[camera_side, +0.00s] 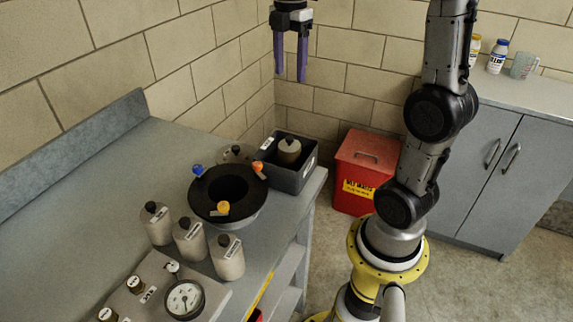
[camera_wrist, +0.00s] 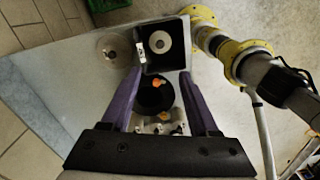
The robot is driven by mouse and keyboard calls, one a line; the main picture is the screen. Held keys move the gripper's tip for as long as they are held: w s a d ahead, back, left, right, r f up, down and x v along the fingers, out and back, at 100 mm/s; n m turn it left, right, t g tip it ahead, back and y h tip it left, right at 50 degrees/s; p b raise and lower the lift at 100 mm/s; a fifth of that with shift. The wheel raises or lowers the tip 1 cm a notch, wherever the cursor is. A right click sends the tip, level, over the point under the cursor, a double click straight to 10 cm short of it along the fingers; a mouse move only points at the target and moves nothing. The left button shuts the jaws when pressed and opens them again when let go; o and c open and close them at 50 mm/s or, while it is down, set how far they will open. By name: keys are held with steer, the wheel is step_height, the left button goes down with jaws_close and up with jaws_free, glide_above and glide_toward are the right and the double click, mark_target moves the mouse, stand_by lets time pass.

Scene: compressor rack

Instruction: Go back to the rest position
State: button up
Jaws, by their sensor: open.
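My gripper (camera_side: 291,62) hangs high above the far end of the grey bench, with its two purple fingers pointing down. The fingers are apart and nothing is between them. The wrist view looks down past the gripper (camera_wrist: 160,105) onto the bench, and both purple fingers show there with a clear gap. Below it are a black round ring-shaped vessel (camera_side: 206,188) with blue and orange clips, and a dark square bin (camera_side: 307,176) holding one grey canister (camera_side: 289,151). The bin (camera_wrist: 180,61) also shows in the wrist view.
Several grey canisters (camera_side: 191,239) stand on the bench near a pressure gauge (camera_side: 184,298). A red waste box (camera_side: 353,202) stands on the floor beyond the bench. A grey cabinet (camera_side: 500,170) with bottles on top stands at the right. The air around my gripper is clear.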

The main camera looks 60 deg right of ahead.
steer(key=shift+r, duration=0.6)
steer(key=s+a+r+t, duration=0.2)
steer(key=s+a, duration=0.5)
steer(key=a, duration=0.3)
steer(key=s+a+f+m+t, duration=0.1)
steer(key=s+a+f+m, duration=0.1)
steer(key=f+m, duration=0.3)
steer(key=s+a+f+m+t, duration=0.1)
steer(key=s+f+m, duration=0.3)
steer(key=m, duration=0.6)
steer(key=shift+a+f+t, duration=0.4)
steer(key=shift+f+t, duration=0.1)
steer(key=shift+t, duration=0.3)
